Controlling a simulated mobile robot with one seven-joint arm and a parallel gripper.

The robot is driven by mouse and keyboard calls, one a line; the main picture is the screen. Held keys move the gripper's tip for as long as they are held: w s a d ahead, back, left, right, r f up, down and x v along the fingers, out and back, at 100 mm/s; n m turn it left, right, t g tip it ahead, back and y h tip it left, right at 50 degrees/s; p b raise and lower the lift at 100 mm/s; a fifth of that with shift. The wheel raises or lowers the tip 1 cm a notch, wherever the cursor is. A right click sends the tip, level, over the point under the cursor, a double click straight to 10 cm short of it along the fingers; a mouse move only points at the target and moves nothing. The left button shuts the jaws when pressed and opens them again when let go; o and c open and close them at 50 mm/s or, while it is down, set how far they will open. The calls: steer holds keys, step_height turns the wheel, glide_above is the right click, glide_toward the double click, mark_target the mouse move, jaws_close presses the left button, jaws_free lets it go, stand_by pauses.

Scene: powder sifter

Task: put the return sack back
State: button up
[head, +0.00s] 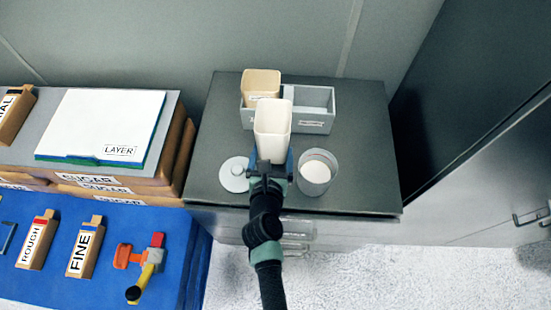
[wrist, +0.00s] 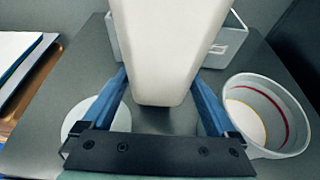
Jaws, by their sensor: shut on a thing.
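A tall cream, open-topped sack (head: 272,128), which I take to be the return sack, is upright between the fingers of my gripper (head: 270,168). In the wrist view the blue fingers are shut on the sack (wrist: 168,45) from both sides. It is in front of the grey two-compartment holder (head: 314,108) and overlaps its view. Another cream sack (head: 261,82) with a small label stands in the holder's left compartment. The right compartment looks empty. I cannot tell how high the held sack is above the cabinet top.
The dark cabinet top (head: 350,180) carries a grey pot (head: 315,173) of white powder at right and a round grey lid (head: 235,174) at left, both close to my gripper. Stacked sugar sacks (head: 170,165) stand left. A tall dark cabinet (head: 450,110) is at right.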

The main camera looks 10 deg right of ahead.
mark_target(272, 163)
steer(key=shift+f+b, duration=1.25)
steer(key=shift+f, duration=0.9)
steer(key=shift+f, duration=0.15)
steer(key=o, duration=1.2)
steer(key=shift+c, duration=0.2)
steer(key=shift+r, duration=0.3)
steer(key=v, duration=1.2)
steer(key=shift+p, duration=0.35)
